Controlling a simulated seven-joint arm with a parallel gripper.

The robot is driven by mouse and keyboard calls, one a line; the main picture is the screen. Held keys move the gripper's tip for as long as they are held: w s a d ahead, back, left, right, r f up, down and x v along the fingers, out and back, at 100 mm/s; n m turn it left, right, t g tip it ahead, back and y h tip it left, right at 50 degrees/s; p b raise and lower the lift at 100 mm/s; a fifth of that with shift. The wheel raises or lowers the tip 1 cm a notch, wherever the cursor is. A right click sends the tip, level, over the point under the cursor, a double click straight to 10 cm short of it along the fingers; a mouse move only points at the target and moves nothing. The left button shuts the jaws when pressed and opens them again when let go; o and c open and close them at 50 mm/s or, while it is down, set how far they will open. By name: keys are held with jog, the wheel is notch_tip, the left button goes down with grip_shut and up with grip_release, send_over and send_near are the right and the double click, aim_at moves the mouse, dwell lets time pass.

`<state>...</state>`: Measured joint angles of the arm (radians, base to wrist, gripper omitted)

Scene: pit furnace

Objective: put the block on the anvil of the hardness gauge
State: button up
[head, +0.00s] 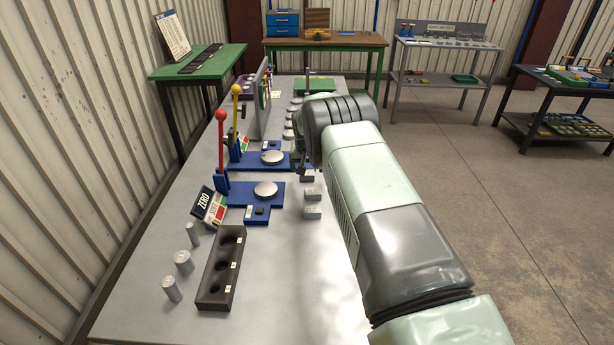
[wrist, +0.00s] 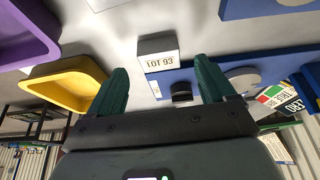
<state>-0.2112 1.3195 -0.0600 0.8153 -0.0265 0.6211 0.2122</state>
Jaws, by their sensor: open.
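A small grey block (wrist: 158,52) labelled "LOT 93" stands on the bench, seen upside down just beyond the fingertips in the wrist view. My gripper (wrist: 161,68) is open, with its green fingers on either side and nothing held. In the head view my arm mostly hides the gripper. Two blue gauges stand there: one with a red-knobbed lever and a round metal anvil (head: 266,189), one with a yellow-knobbed lever and a similar anvil (head: 272,157). I cannot tell which is the hardness gauge. A blue gauge base with a round disc (wrist: 243,78) shows right in the wrist view.
Other small labelled blocks (head: 312,212) lie right of the gauges. A dark holed rack (head: 216,290) and several metal cylinders (head: 183,262) are at the front left. Yellow (wrist: 70,86) and purple (wrist: 20,38) bins show left in the wrist view.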

aim_at(307, 174)
jog(key=shift+x, duration=1.45)
jog(key=c, duration=1.5)
notch_tip(307, 174, up, 9)
jog(key=shift+a+f, duration=0.1)
jog(key=shift+f, duration=0.1)
jog(key=s+a+r+n+y, duration=0.2)
jog(key=s+a+r+n, duration=0.2)
jog(key=s+a, duration=0.65)
jog(key=shift+g, duration=0.3)
jog(key=x, duration=0.5)
jog(key=shift+s+a+f, duration=0.1)
jog(key=shift+s+a, duration=0.05)
jog(key=shift+a, duration=0.25)
jog(key=shift+f, duration=2.2)
